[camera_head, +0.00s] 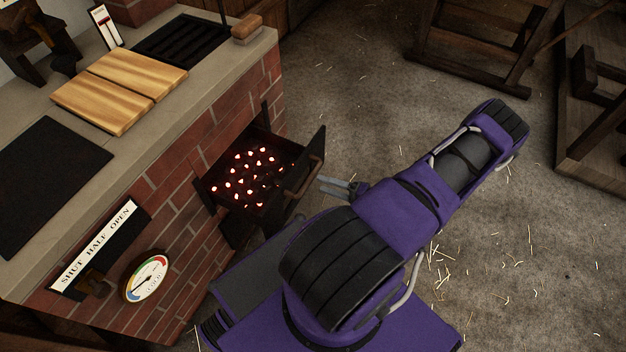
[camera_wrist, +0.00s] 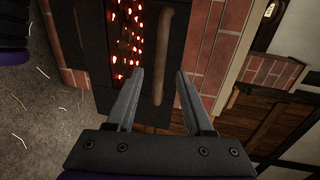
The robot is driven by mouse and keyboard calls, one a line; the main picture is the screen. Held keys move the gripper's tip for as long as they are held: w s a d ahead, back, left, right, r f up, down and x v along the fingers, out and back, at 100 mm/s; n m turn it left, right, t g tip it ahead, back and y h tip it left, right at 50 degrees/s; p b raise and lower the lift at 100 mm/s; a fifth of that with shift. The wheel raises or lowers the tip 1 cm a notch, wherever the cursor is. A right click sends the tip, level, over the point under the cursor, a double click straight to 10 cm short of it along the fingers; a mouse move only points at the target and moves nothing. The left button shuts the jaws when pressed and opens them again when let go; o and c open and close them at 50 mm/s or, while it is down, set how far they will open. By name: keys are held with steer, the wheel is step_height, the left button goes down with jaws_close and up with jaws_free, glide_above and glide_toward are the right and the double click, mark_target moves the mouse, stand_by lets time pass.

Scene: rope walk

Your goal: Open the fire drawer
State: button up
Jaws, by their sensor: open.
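The fire drawer (camera_head: 232,199) stands pulled out from the brick hearth, with glowing red coals (camera_head: 250,172) inside. Its brown bar handle (camera_head: 304,178) is on the dark front panel. My gripper (camera_head: 338,187) is open, just outside the drawer front, close to the handle. In the wrist view the gripper (camera_wrist: 159,75) has its two fingers apart, with the handle (camera_wrist: 168,60) showing between and beyond them. I cannot tell whether either finger touches the handle. The coals (camera_wrist: 128,50) also show there, left of the handle.
The brick hearth (camera_head: 165,220) carries wooden boards (camera_head: 118,88), a dark plate (camera_head: 45,180) and a black grate (camera_head: 180,42) on top. A round gauge (camera_head: 147,278) and a SHUT HALF OPEN sign (camera_head: 95,248) are on its front. Straw-strewn floor (camera_head: 350,75) is clear beyond the drawer; wooden frames (camera_head: 475,50) stand at upper right.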

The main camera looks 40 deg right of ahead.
steer(key=v, duration=1.1)
steer(key=shift+w, duration=0.1)
